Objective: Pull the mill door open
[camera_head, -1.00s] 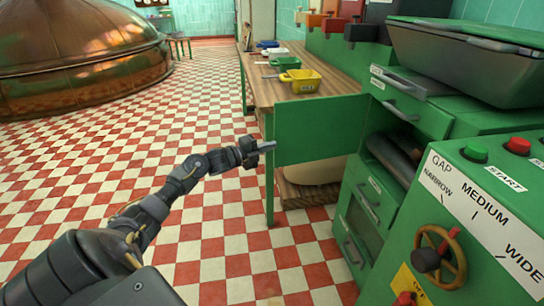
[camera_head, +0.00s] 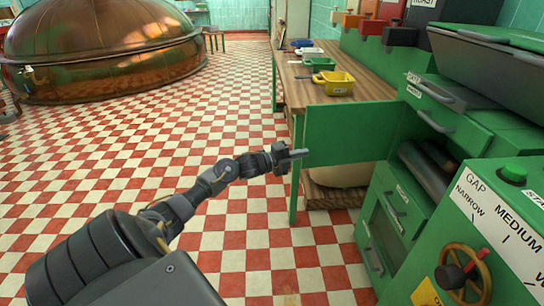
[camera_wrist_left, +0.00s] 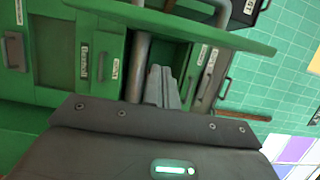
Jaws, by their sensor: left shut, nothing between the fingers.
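The mill door (camera_head: 350,133) is a flat green panel standing swung open from the green mill, and dark rollers (camera_head: 426,170) show in the opening behind it. My left gripper (camera_head: 297,155) is at the door's free left edge, with its fingers shut and empty; I cannot tell whether they touch the door. In the left wrist view the shut fingers (camera_wrist_left: 164,87) point towards the mill's opening, and the door (camera_wrist_left: 185,28) crosses the top as a long green strip. My right gripper is not in view.
A wooden table (camera_head: 300,92) with yellow (camera_head: 334,84) and green (camera_head: 319,64) scoops stands behind the door. The mill's handwheel (camera_head: 463,274) and green button (camera_head: 513,174) are at right. A copper kettle (camera_head: 100,45) stands far left. The checkered floor (camera_head: 130,150) is largely clear.

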